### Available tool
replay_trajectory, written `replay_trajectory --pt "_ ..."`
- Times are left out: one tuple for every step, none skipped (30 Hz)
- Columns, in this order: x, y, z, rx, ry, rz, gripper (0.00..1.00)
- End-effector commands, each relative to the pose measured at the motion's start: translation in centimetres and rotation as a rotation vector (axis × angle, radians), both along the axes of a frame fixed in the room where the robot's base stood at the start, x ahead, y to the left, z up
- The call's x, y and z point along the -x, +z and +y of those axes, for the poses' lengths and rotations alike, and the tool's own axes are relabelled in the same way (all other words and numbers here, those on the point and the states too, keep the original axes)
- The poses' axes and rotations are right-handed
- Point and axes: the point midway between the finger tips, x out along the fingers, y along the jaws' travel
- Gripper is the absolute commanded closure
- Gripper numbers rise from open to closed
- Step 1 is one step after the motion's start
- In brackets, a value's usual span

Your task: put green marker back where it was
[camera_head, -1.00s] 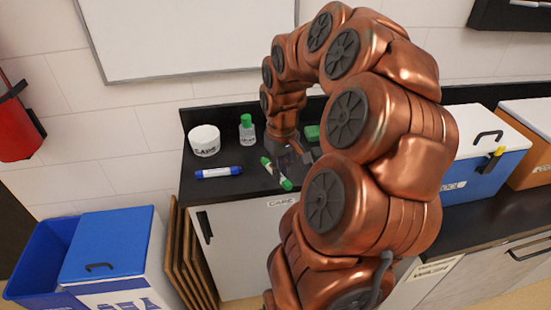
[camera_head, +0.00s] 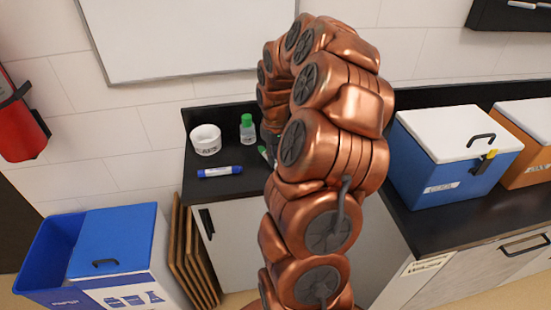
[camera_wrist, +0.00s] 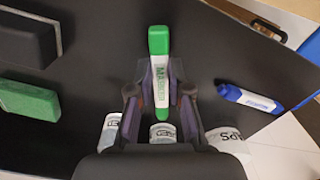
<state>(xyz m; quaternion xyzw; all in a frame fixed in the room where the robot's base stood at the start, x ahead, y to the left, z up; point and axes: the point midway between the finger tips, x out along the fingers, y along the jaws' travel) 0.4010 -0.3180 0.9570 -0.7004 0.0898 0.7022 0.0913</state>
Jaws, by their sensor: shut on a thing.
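The green marker (camera_wrist: 159,70), white-bodied with a green cap and green end, is between the two fingers of my gripper (camera_wrist: 159,85) in the wrist view. My gripper is shut on it, with the capped end sticking out past the fingertips. In the head view only a small part of the green marker (camera_head: 263,152) shows at the left edge of my arm, and my gripper is hidden behind the arm. I cannot tell how high the marker is above the dark counter (camera_head: 215,187).
A blue marker (camera_head: 220,171) lies on the counter, with a white jar (camera_head: 205,140) and a green-capped bottle (camera_head: 247,129) behind it. The wrist view shows a green block (camera_wrist: 28,101) and a dark eraser-like block (camera_wrist: 25,40). A blue cooler box (camera_head: 455,160) stands to the right.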

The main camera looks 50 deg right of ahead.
Motion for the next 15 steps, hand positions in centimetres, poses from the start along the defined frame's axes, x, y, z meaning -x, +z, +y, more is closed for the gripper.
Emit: replay_trajectory --pt "0.2 -0.4 0.1 -0.004 0.000 0.006 1.00" --pt "0.1 -0.7 0.0 -0.003 0.000 0.004 1.00" --pt "0.0 -1.1 0.0 -0.001 0.000 0.001 1.00" --pt "0.0 -1.3 0.0 0.000 -0.001 0.000 1.00" --pt "0.0 -1.5 0.0 0.000 -0.001 -0.001 1.00" --pt "0.0 -1.6 0.0 0.001 -0.001 -0.002 1.00" --pt "0.0 -1.6 0.0 0.001 -0.001 -0.002 1.00" --pt "0.0 -1.6 0.0 0.001 -0.001 -0.002 1.00" --pt "0.0 -1.6 -0.1 0.001 -0.001 -0.002 1.00" --pt "0.0 -1.6 -0.1 0.001 -0.001 -0.002 1.00" --pt "0.0 -1.6 -0.1 0.001 -0.001 -0.002 1.00" --pt "0.0 -1.6 -0.1 0.001 -0.001 -0.002 1.00" --pt "0.0 -1.7 -0.1 0.001 -0.001 -0.002 1.00" --pt "0.0 -1.8 0.0 0.001 -0.001 -0.002 1.00" --pt "0.0 -1.9 0.0 0.001 -0.001 -0.002 0.81"
